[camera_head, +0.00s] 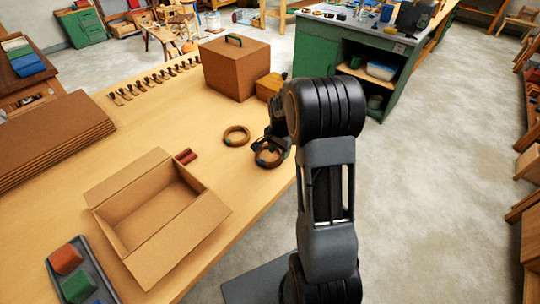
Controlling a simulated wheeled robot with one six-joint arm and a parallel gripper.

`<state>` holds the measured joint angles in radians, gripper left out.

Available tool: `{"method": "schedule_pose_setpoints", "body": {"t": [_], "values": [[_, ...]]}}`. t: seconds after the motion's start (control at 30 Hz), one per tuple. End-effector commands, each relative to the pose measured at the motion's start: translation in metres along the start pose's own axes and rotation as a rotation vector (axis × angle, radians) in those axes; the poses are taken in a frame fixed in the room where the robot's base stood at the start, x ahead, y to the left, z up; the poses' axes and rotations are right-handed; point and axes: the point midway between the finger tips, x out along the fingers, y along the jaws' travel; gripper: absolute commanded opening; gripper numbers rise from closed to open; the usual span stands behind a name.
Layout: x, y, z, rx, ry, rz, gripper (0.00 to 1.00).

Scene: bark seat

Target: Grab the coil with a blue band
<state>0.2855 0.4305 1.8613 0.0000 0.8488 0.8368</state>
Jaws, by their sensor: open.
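Two round brown coils lie on the wooden workbench near its right edge. The near coil (269,164) has a dark blue-looking band at its side, though the colour is hard to be sure of at this size. The other coil (236,129) lies to its left and a little farther back, with a small greenish band at its lower left. My gripper (266,146) is open, right at the near coil, and covers part of it. I cannot tell whether the fingers touch the coil or are just above it.
An open cardboard box (150,207) stands on the workbench (205,150) at front left, with red rolls (186,156) beside it. A closed brown box (236,68) and a smaller yellow-brown block (269,87) stand behind the coils. A grey tray (101,279) holds coloured blocks. Bench between is clear.

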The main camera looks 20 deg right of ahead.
Motion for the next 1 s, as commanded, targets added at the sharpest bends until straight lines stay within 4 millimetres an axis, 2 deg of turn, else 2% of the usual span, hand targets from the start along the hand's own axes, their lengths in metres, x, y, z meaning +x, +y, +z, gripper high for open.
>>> {"method": "schedule_pose_setpoints", "body": {"t": [0.2, 0.3, 0.63, 1.0], "values": [[0.030, 0.001, -0.001, 0.000, -0.003, 0.004, 0.46], [0.038, 0.001, -0.001, 0.000, -0.002, 0.002, 0.46], [0.042, 0.001, -0.001, 0.000, -0.001, 0.001, 0.45], [0.042, 0.001, -0.002, 0.000, -0.001, 0.001, 0.10]]}}
